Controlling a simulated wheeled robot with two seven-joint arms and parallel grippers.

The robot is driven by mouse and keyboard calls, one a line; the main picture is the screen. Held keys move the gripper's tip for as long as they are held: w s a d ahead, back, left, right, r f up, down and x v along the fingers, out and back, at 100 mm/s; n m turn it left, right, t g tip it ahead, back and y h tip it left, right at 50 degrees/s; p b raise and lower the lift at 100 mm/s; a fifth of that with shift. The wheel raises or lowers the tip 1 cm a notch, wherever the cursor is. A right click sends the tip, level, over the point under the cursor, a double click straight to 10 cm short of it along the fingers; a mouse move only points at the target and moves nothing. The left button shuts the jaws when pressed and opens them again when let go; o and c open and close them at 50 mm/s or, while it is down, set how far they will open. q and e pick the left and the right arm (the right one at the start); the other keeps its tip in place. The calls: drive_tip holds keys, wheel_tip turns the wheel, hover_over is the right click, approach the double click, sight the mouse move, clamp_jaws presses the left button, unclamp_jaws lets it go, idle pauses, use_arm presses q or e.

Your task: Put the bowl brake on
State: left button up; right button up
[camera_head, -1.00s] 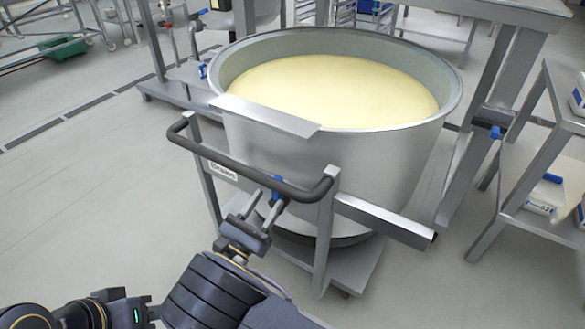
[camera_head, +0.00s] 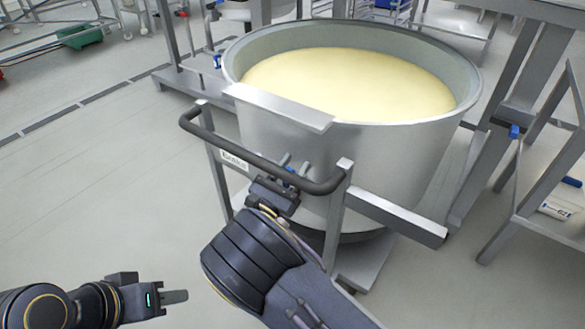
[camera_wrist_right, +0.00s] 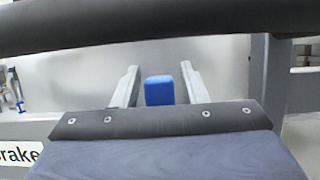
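The large steel bowl (camera_head: 410,150), full of pale yellow dough or batter, stands on a wheeled frame with a black handle bar (camera_head: 235,147). A small blue brake knob (camera_head: 291,170) shows just by the bar. A label partly reading "rake" (camera_wrist_right: 18,155) is at the lower left of the right wrist view. My right gripper (camera_head: 294,167) is open at the bar. In the right wrist view, its fingers (camera_wrist_right: 160,84) stand either side of the blue knob (camera_wrist_right: 160,90), with gaps on both sides. My left gripper (camera_head: 175,297) is low at the left, away from the bowl; its finger opening is unclear.
A steel bar (camera_head: 395,215) juts from the frame at the right. A shelf rack (camera_head: 530,190) stands further right. Steel posts and a base rail (camera_head: 190,95) are behind the bowl. The floor at the left (camera_head: 90,190) is clear.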

clamp_jaws()
drive_tip(key=m+g, duration=0.1)
drive_tip(key=m, duration=0.1)
drive_tip(key=s+d+m+h+b, duration=0.1)
drive_tip(key=m, duration=0.1)
drive_tip(key=d+m+g+h, duration=0.1)
drive_tip(key=m, duration=0.1)
drive_tip(key=shift+s+d+f+g, duration=0.15)
drive_tip(key=shift+s+f+g, duration=0.15)
drive_tip(key=shift+s, duration=0.05)
drive_tip(key=shift+o, duration=0.8)
unclamp_jaws()
